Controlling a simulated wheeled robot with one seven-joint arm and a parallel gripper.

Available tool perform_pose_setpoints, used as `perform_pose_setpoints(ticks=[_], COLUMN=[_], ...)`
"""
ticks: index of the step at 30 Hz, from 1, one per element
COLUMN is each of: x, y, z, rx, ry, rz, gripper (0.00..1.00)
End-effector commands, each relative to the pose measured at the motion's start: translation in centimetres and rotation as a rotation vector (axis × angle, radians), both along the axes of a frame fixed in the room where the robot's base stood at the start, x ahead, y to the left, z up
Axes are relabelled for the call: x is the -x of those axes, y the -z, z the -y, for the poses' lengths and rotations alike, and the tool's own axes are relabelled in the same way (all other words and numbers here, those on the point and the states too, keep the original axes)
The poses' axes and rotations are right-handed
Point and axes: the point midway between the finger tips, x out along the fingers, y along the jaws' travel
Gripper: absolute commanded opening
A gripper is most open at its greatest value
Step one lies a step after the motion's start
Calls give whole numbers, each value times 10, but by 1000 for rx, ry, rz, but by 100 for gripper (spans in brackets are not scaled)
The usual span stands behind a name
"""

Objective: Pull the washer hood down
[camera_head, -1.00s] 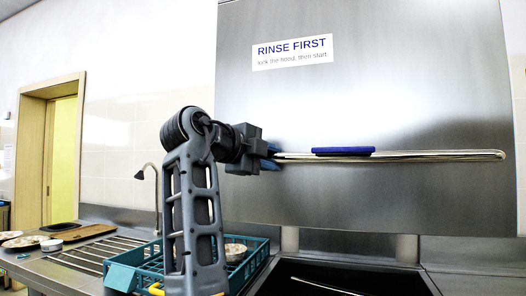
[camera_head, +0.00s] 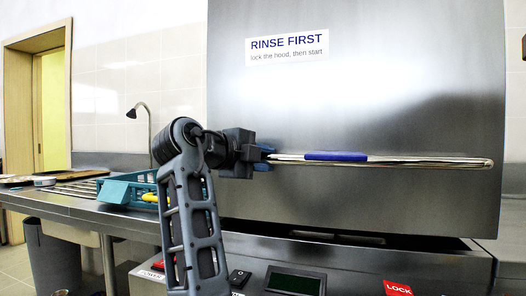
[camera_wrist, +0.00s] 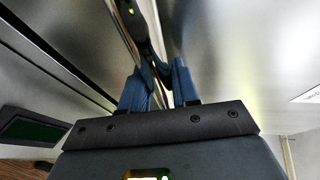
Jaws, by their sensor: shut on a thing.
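The washer hood (camera_head: 400,90) is a large steel panel with a "RINSE FIRST" label (camera_head: 287,48). A long steel handle bar (camera_head: 430,162) with a blue grip (camera_head: 336,156) runs across its front. My gripper (camera_head: 266,158) is shut on the left end of the bar. In the wrist view, the blue fingers of my gripper (camera_wrist: 160,88) are on either side of the bar (camera_wrist: 145,40). The hood's lower edge is low, close above the machine's basin, with a narrow dark gap showing beneath it.
The front panel below carries a display (camera_head: 295,282), a black switch (camera_head: 239,279) and a red LOCK label (camera_head: 397,288). A teal dish rack (camera_head: 128,190) stands on the steel counter (camera_head: 75,207) to the left, near a tap (camera_head: 138,112). A dark bin (camera_head: 55,255) is under the counter.

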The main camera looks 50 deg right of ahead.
Motion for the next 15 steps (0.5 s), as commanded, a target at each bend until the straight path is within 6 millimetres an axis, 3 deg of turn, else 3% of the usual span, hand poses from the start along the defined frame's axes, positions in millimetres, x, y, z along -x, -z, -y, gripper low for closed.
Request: perform_pose_setpoints(ticks=[1, 6, 15], x=[0, 0, 0], y=[15, 33, 41], z=[-1, -1, -1], rx=[0, 0, -1], ry=[0, 0, 0], rz=[-1, 0, -1], gripper=[0, 0, 0])
